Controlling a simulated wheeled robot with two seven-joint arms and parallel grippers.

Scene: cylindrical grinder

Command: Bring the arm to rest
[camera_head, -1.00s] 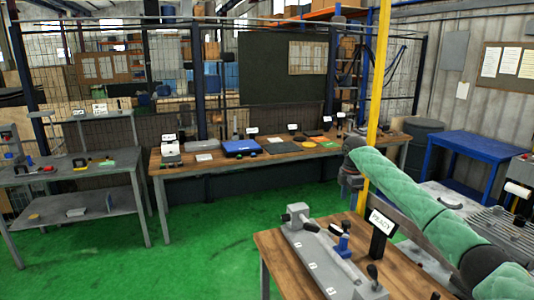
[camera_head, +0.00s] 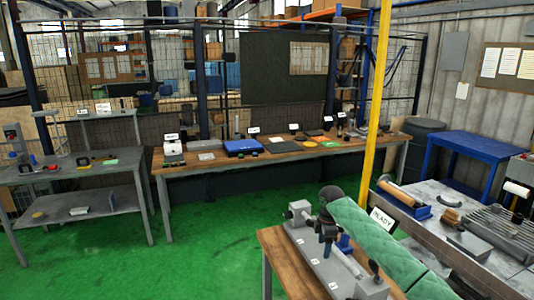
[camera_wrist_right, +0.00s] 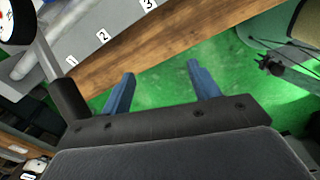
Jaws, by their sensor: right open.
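My right arm, in a green padded sleeve (camera_head: 375,240), comes in from the lower right of the head view. My right gripper (camera_head: 326,248) hangs downward over the grey fixture on the wooden table. In the right wrist view its two blue fingers (camera_wrist_right: 160,72) stand apart with nothing between them, the green floor and table edge beyond. The grey fixture (camera_head: 312,262) carries number labels and also shows in the wrist view (camera_wrist_right: 88,38). My left gripper is not in view.
The wooden table (camera_head: 275,247) stands on a green floor (camera_head: 200,262). A yellow post (camera_head: 377,100) rises behind my arm. A grey worktop (camera_head: 480,215) with parts lies to the right. In the wrist view a round dial (camera_wrist_right: 15,20) is at the upper left.

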